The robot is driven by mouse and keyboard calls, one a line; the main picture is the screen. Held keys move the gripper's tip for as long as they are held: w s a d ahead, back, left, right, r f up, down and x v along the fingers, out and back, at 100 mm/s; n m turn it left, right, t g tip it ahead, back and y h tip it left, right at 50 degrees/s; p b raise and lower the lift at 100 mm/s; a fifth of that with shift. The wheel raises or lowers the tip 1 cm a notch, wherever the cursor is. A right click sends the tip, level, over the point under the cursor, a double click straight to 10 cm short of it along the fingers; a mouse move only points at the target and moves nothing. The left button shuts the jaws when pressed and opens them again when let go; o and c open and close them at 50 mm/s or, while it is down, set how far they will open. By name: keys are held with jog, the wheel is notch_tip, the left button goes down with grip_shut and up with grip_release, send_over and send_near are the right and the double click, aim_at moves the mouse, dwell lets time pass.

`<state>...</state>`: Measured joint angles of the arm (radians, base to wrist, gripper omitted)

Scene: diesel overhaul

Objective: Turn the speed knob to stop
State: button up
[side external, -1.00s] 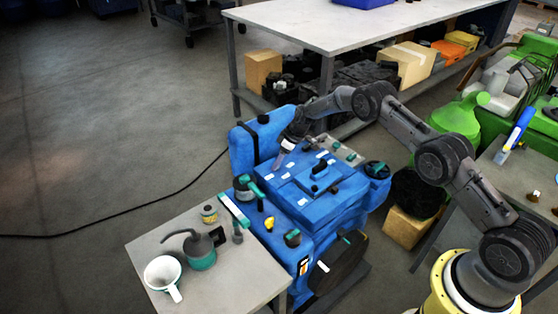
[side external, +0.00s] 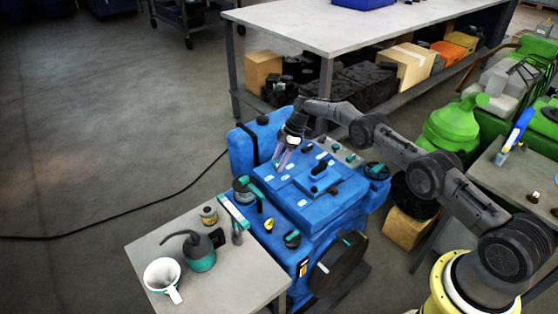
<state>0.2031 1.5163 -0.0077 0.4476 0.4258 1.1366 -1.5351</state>
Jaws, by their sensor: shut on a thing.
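The blue diesel engine (side external: 325,205) stands in the middle of the side view. My gripper (side external: 281,164) points down at the back left of its top, beside the blue tank (side external: 246,152). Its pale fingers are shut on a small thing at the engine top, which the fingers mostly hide. Round black-and-teal knobs show on the engine's front (side external: 292,239) and right end (side external: 376,169), both apart from my gripper. A small yellow part (side external: 269,225) sits at the front left. I cannot tell from this view which part is the speed knob.
A grey side table (side external: 225,285) at the front left holds a white funnel (side external: 162,275), an oil can (side external: 199,252) and a small tin (side external: 208,215). A long workbench (side external: 330,28) stands behind. Green containers (side external: 452,125) stand to the right.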

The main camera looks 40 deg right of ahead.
jog(key=shift+n, duration=0.4)
dwell(0.5)
jog(key=o, duration=1.4)
jog(key=shift+c, duration=0.2)
jog(key=shift+r, duration=0.15)
jog(key=v, duration=1.3)
jog(key=shift+d+r, duration=0.2)
jog(key=shift+r, duration=0.05)
jog(key=shift+w, duration=0.15)
